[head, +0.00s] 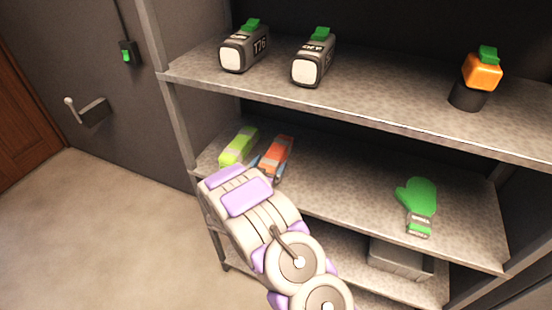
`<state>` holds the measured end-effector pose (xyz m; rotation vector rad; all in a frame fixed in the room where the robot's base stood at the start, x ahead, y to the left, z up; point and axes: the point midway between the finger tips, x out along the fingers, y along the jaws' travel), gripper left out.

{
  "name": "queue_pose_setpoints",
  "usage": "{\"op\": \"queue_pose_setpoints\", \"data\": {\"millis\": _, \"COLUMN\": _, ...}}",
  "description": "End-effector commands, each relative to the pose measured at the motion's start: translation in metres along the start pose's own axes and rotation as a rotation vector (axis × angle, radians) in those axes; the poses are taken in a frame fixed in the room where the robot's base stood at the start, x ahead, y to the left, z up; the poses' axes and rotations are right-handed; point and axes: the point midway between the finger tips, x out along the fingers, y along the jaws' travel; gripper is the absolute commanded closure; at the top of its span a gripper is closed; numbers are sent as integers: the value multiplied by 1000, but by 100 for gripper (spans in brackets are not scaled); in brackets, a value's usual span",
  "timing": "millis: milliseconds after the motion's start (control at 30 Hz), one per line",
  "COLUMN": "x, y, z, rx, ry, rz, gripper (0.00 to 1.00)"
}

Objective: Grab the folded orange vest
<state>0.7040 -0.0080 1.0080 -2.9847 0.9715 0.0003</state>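The folded orange vest (277,154) lies on the left part of the middle shelf (340,185), with a greyish band across it. A folded yellow-green vest (239,147) lies just to its left. My gripper (268,168) reaches in from below, its tip at the near end of the orange vest. Dark bluish finger parts show on both sides of the vest's near end. My own arm hides part of the gripper and the shelf edge, so whether the fingers touch the vest cannot be made out.
A green glove (417,197) lies right on the same shelf. The upper shelf holds two grey devices (244,50) (314,62) with green tops and an orange lamp (483,72) on a dark base. A grey bin (400,260) stands below. A metal post (172,110) rises at left; floor (100,230) there is clear.

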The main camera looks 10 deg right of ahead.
Motion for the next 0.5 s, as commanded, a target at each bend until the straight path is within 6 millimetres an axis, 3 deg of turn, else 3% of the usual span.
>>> {"op": "queue_pose_setpoints", "data": {"millis": 67, "x": -1, "y": -1, "z": 0, "rx": 0, "ry": 0, "rz": -1, "gripper": 12}}
{"op": "queue_pose_setpoints", "data": {"millis": 500, "x": 2, "y": 3, "z": 1, "rx": 1, "ry": -4, "rz": -1, "gripper": 54}}
